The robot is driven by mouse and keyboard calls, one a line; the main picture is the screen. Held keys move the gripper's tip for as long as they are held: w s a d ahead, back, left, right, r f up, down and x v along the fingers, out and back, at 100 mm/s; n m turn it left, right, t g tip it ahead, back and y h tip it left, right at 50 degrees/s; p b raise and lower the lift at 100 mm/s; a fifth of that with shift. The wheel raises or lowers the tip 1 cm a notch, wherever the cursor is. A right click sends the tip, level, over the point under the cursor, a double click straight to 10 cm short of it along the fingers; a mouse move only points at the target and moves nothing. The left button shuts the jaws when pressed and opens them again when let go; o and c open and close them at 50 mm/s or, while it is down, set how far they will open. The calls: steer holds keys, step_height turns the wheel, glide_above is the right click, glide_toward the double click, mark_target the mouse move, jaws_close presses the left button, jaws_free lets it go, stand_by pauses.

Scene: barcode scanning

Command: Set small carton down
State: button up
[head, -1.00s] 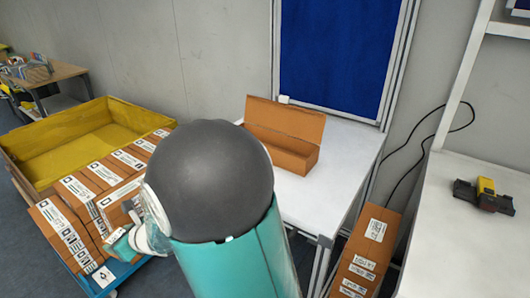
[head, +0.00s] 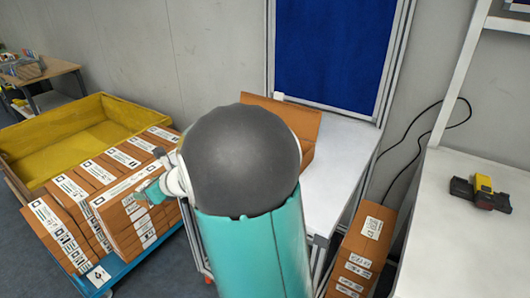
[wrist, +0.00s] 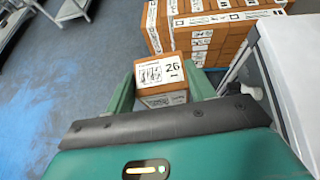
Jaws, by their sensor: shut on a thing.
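The small carton (wrist: 160,74) is brown with a white label reading 26. In the wrist view it sits between the two green fingers of my gripper (wrist: 160,90), which is shut on it. Dark floor shows to its left and the stacked cartons lie beyond it. In the head view my gripper (head: 152,189) is partly hidden by my arm's large grey joint and appears in front of the stacked cartons. I cannot make out the held carton there. The white table (head: 338,176) stands to the right of my arm, with an open brown box (head: 288,114) on it, partly covered by my arm.
Labelled brown cartons (head: 62,226) fill the near part of a blue cart (head: 130,268), beside a yellow bin (head: 60,158). More cartons (head: 360,255) stand right of the table. A black and yellow scanner (head: 483,192) lies on the right-hand white surface (head: 450,235). Open floor shows in the wrist view.

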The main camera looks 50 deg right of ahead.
steer(key=s+d+r, duration=0.2)
steer(key=s+d, duration=0.1)
steer(key=d, duration=0.5)
steer(key=s+d+r, duration=0.3)
steer(key=d, duration=0.4)
steer(key=s+d+r, duration=0.2)
steer(key=s+d, duration=0.1)
steer(key=d, duration=0.5)
steer(key=s+d+r+m+h, duration=0.1)
steer(key=s+d, duration=0.6)
steer(key=s, duration=0.3)
steer(key=s+d+r+m+h, duration=0.1)
steer(key=s+d+r, duration=0.1)
steer(key=s+d, duration=0.75)
steer(key=w+d+f, duration=0.2)
steer(key=w+f, duration=0.1)
steer(key=w+d+f, duration=0.5)
steer(key=w+f, duration=0.1)
steer(key=f, duration=0.1)
steer(key=shift+d+f, duration=0.1)
steer(key=shift+d, duration=0.05)
steer(key=shift+f, duration=1.55)
